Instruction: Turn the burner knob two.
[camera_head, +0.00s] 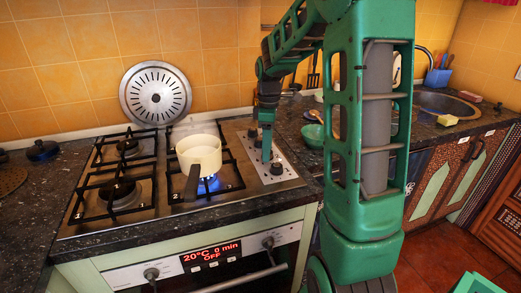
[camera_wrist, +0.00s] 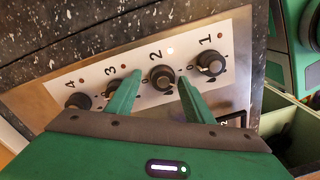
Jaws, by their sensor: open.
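The burner knob two (camera_wrist: 161,78) is a dark round knob on the light control panel (camera_wrist: 215,95), beside the printed 2. The small light next to that number glows white. My gripper (camera_wrist: 159,77) is open, with one green finger on each side of knob two. I cannot tell whether the fingers touch it. In the head view my gripper (camera_head: 266,152) points down over the panel (camera_head: 284,180) at the right of the hob. A blue flame (camera_head: 208,185) burns under the cream pot (camera_head: 199,153) on the front right burner.
Knob one (camera_wrist: 211,63) is close to the right finger. Knob three lies beside the left finger, and knob four (camera_wrist: 78,101) is farther left. The pot's dark handle (camera_head: 191,184) points toward the front. A round metal lid (camera_head: 155,95) leans on the tiled wall.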

